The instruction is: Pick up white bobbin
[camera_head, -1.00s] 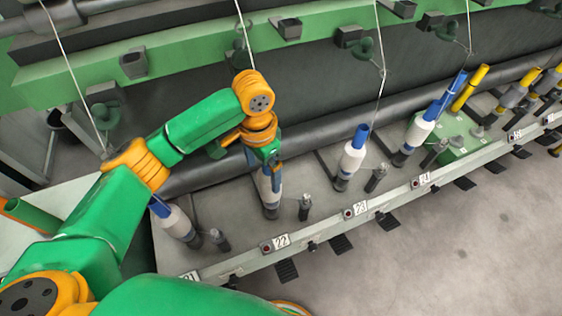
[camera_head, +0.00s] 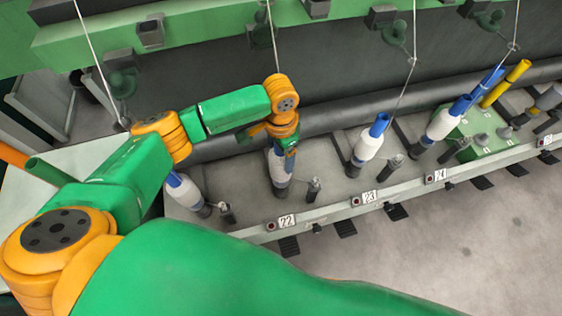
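A white bobbin (camera_head: 279,168) with a dark base stands on the spinning frame's rail behind the label 22. My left gripper (camera_head: 284,150) points down at this bobbin's top and covers its upper end. The fingers are small and partly hidden, so I cannot tell whether they grip it or only surround it. Other white bobbins on blue tubes stand along the rail: one at the left (camera_head: 184,190), one behind label 23 (camera_head: 369,143) and one near label 24 (camera_head: 440,125). My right gripper is not in view.
Dark spindle posts (camera_head: 313,188) stand beside the bobbins. Threads hang from the green upper beam (camera_head: 200,38). The grey floor (camera_head: 420,245) in front looks clear.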

